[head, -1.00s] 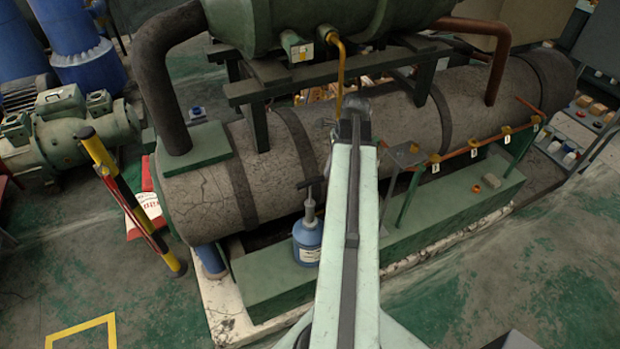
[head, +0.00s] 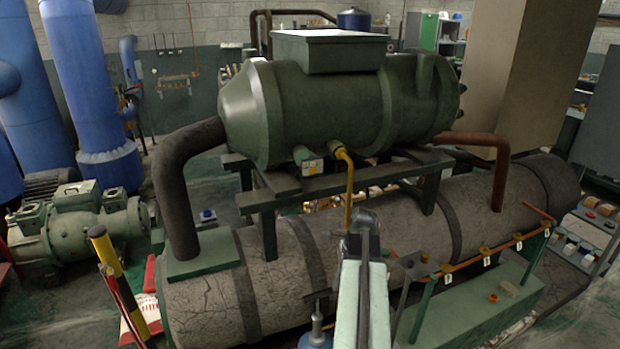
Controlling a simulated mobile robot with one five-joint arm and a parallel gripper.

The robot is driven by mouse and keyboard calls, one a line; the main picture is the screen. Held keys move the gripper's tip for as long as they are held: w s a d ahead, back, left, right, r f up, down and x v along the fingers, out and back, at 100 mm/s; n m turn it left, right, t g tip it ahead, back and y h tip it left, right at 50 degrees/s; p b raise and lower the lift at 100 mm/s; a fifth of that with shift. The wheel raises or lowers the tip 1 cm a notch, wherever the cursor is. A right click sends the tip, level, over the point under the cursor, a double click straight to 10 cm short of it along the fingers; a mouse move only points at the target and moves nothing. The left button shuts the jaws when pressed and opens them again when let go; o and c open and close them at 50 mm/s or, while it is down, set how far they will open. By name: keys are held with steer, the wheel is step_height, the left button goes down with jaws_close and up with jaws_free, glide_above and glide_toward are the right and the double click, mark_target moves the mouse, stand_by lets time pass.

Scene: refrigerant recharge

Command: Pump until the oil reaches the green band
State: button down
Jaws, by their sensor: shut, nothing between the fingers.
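A blue pump can (head: 315,341) with a dark T-shaped handle (head: 317,296) on a grey rod stands in front of the large grey cylinder, just left of my arm. Only its top shows, as the bottom edge of the view cuts off the rest. A small fitting with a white-and-yellow label (head: 312,168) sits on the near side of the green compressor (head: 315,110). I cannot make out an oil level or a green band. My arm rises from the bottom centre and ends in a dark rounded joint; my gripper is not visible.
The grey cracked cylinder (head: 200,305) lies below the compressor and its frame. A yellow pipe (head: 349,185) comes down beside my arm. An orange pipe with tagged valves (head: 460,266) runs at right.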

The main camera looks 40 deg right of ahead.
steer(key=p, duration=0.5)
glide_toward(319, 292)
steer(key=shift+s+r, duration=0.1)
steer(key=shift+r, duration=0.2)
steer(key=shift+f, duration=0.1)
steer(key=shift+f+b, duration=0.6)
steer(key=shift+b, duration=0.2)
steer(key=b+x, duration=0.5)
steer(key=shift+a+f, duration=0.15)
steer(key=shift+f, duration=0.1)
